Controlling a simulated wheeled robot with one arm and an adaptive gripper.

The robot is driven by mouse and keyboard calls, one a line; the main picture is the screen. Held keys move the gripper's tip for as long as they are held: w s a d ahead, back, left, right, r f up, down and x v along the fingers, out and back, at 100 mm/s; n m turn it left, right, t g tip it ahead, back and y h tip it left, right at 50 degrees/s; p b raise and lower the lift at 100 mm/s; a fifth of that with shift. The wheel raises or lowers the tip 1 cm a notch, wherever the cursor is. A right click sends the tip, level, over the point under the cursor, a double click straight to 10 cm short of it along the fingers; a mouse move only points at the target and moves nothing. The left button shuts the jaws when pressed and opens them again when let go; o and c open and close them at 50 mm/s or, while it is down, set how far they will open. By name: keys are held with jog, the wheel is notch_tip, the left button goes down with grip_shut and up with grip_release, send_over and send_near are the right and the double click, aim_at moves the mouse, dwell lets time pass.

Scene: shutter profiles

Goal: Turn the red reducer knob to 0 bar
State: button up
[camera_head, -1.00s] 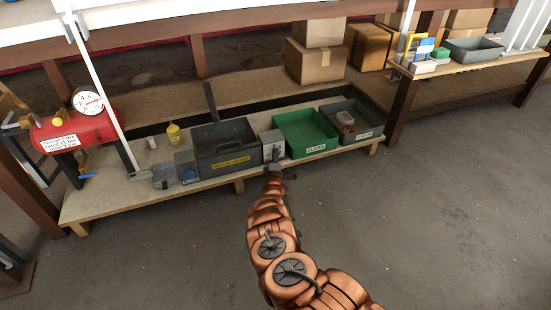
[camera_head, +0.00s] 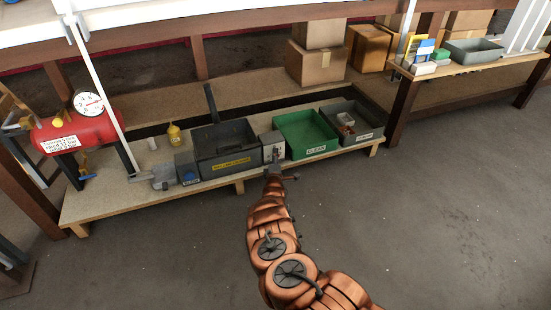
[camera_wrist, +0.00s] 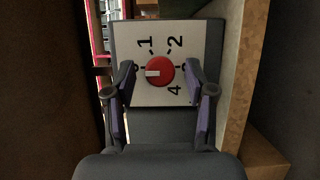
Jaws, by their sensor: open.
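The red reducer knob (camera_wrist: 160,71) is round and sits on a white dial plate (camera_wrist: 150,97) with black numbers, seen sideways in the wrist view. Its white pointer mark is on the left side, facing a number partly hidden by the left finger. The 1, 2 and 4 are readable; the right-hand number is mostly covered. My gripper (camera_wrist: 160,80) is open, with one finger on each side of the knob and gaps visible. In the head view, the grey-white reducer box (camera_head: 272,142) stands on the low shelf, with my gripper (camera_head: 274,168) in front of it; the knob is hidden there.
A grey bin (camera_head: 228,165) stands left of the reducer and a green tray (camera_head: 307,154) stands right. A red tank (camera_head: 85,132) with a round gauge (camera_head: 88,103) is at the far left. The floor (camera_head: 420,220) on the right is clear.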

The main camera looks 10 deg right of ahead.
jog(key=v, duration=1.1)
jog(key=shift+s, duration=0.35)
jog(key=shift+a, duration=0.15)
dwell(0.6)
